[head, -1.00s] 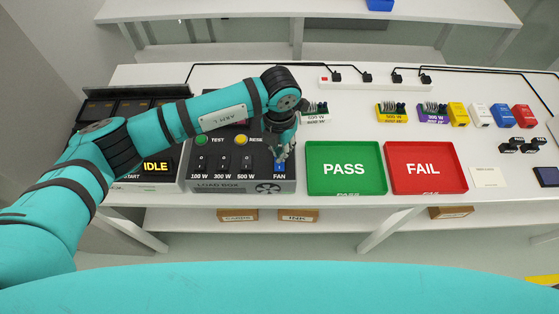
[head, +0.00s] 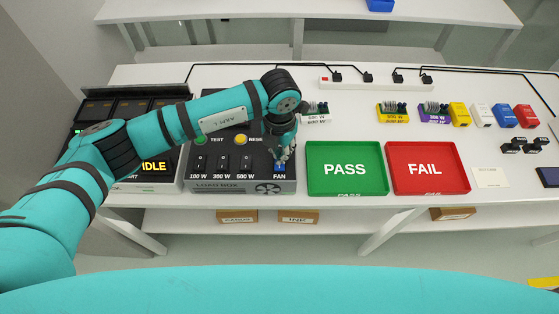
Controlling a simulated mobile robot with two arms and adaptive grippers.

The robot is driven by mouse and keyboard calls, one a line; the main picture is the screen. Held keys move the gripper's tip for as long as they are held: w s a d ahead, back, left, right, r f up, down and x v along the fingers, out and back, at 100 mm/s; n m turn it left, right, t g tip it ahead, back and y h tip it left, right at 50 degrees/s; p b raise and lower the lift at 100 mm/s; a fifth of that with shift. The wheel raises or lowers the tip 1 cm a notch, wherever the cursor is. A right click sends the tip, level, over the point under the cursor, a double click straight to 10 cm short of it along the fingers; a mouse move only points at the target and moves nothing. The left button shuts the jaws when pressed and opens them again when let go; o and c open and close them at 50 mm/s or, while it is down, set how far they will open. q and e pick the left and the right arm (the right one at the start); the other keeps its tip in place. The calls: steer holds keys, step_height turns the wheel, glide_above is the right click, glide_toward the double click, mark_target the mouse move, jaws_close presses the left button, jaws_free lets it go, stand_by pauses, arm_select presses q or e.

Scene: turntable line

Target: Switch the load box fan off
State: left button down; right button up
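The load box (head: 208,186) is a dark grey unit on the white table. It has a green TEST button (head: 200,140), a yellow RESET button (head: 241,139), and black rocker switches marked 100 W, 300 W and 500 W. The blue fan switch (head: 279,168) is at its front right, above the FAN label. My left gripper (head: 281,157) points down right at the fan switch and covers its upper part. Its fingers are too small to tell whether they are open or shut. The switch's position cannot be told. My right gripper is not in view.
A green PASS tray (head: 345,187) and a red FAIL tray (head: 428,186) stand right of the load box. A unit showing IDLE (head: 154,166) is on its left. Circuit boards (head: 392,112) and coloured blocks stand behind the trays. A power strip (head: 375,84) lies at the back.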

arm_select(q)
steer(key=shift+s, duration=0.1)
steer(key=shift+r+p, duration=0.55)
steer(key=shift+r, duration=0.2)
steer(key=shift+r+p, duration=1.3)
steer(key=shift+r, duration=1.4)
steer(key=shift+f, duration=0.1)
